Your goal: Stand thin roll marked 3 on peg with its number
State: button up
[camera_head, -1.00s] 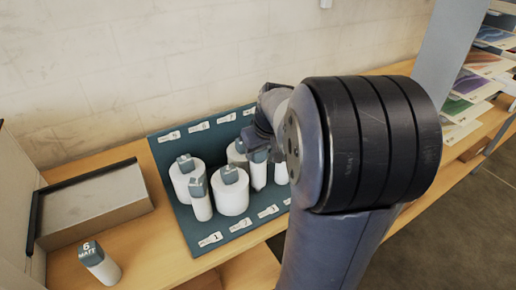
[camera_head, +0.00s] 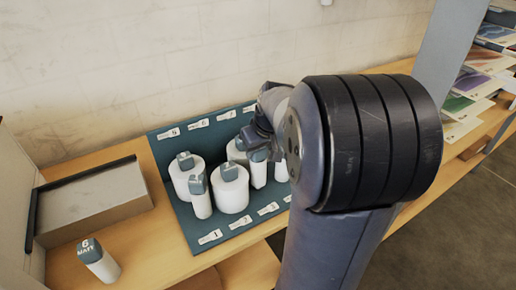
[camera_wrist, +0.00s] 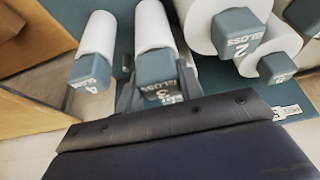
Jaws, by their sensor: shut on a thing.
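The thin white roll marked 3 (camera_wrist: 155,30) has a grey cap reading GLOSS and 3, and shows in the middle of the wrist view. My gripper (camera_wrist: 160,92) is shut on it at the cap. In the head view my gripper (camera_head: 258,140) is above the teal peg board (camera_head: 238,251), and the thin roll (camera_head: 259,174) is upright in the front row, by the label for 3 (camera_head: 268,209). Its peg is hidden, so I cannot tell whether the roll rests fully on it.
Thick roll 2 (camera_head: 232,192) and thin roll 1 (camera_head: 201,204) stand left of it; roll 4 (camera_wrist: 92,68) is on its other side. A thick roll (camera_head: 185,174) stands behind. Roll 6 (camera_head: 101,264) stands off the board, near a grey-topped box (camera_head: 95,198).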

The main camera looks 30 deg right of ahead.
jog(key=shift+f+b, duration=1)
jog(key=shift+f, duration=0.3)
jog(key=o, duration=1.3)
jog(key=shift+r+p, duration=3.15)
jog(key=shift+r, duration=0.9)
jog(key=shift+f, duration=0.15)
notch_tip(320, 180, down, 8)
jog(key=b, duration=0.6)
